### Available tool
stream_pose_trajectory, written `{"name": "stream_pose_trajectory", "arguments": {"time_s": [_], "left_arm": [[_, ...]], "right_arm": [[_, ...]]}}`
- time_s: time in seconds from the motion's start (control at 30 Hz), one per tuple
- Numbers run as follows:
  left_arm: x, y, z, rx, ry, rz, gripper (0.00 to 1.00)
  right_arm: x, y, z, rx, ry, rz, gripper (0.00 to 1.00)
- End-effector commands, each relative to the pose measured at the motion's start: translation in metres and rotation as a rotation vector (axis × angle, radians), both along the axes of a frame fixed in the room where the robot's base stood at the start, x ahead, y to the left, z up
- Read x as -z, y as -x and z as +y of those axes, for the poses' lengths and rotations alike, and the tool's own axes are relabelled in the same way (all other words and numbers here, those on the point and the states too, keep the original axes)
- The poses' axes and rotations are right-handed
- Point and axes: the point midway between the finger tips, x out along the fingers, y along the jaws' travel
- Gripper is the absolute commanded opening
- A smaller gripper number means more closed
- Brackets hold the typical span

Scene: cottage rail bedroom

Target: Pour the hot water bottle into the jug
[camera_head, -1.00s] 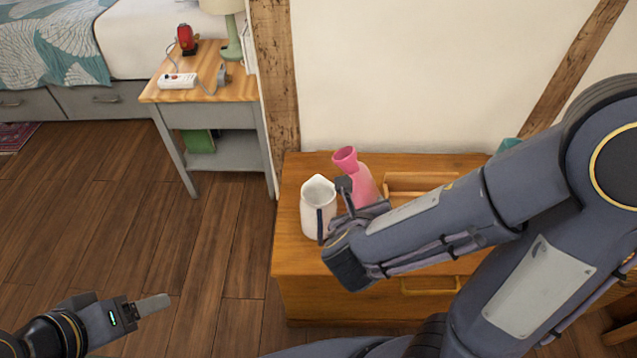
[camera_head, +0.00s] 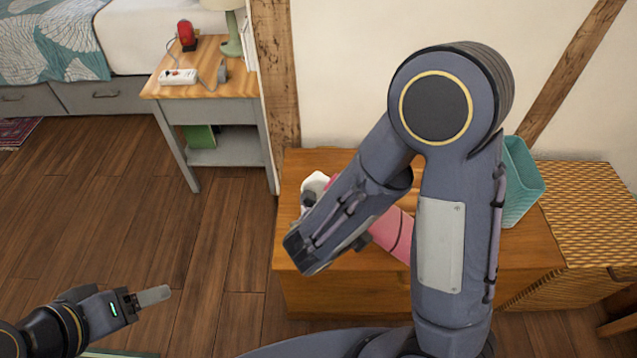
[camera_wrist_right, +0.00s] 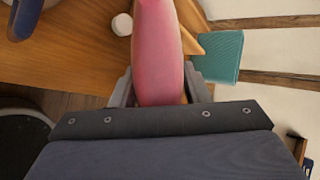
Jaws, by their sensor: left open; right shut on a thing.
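The pink hot water bottle (camera_head: 393,235) is steeply tilted above the dresser, its upper part towards the jug. My right gripper (camera_wrist_right: 160,88) is shut on the bottle, which also fills the middle of the right wrist view (camera_wrist_right: 158,45). A bit of pink shows beside the jug's rim, but the bottle's mouth is hidden. My left gripper (camera_head: 150,298) is open and empty over the floor at lower left.
The wooden dresser (camera_head: 330,295) carries the jug. A teal basket (camera_head: 520,185) and a woven chest (camera_head: 590,205) are at right. A small white round thing (camera_wrist_right: 122,24) lies on the dresser. A side table (camera_head: 205,85) stands at back left; the floor before it is clear.

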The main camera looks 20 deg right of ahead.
Motion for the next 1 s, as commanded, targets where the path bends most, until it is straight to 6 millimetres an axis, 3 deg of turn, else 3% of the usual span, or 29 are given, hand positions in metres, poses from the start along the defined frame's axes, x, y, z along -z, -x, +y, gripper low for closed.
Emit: {"name": "stream_pose_trajectory", "arguments": {"time_s": [0.5,1.0], "left_arm": [[-0.029,0.000,0.000,0.000,0.000,0.000,0.67],[-0.046,0.000,0.000,0.000,0.000,0.000,0.67]], "right_arm": [[-0.024,-0.009,0.009,0.000,0.151,0.147,0.00],[-0.030,-0.011,0.010,0.001,0.197,0.193,0.00]]}}
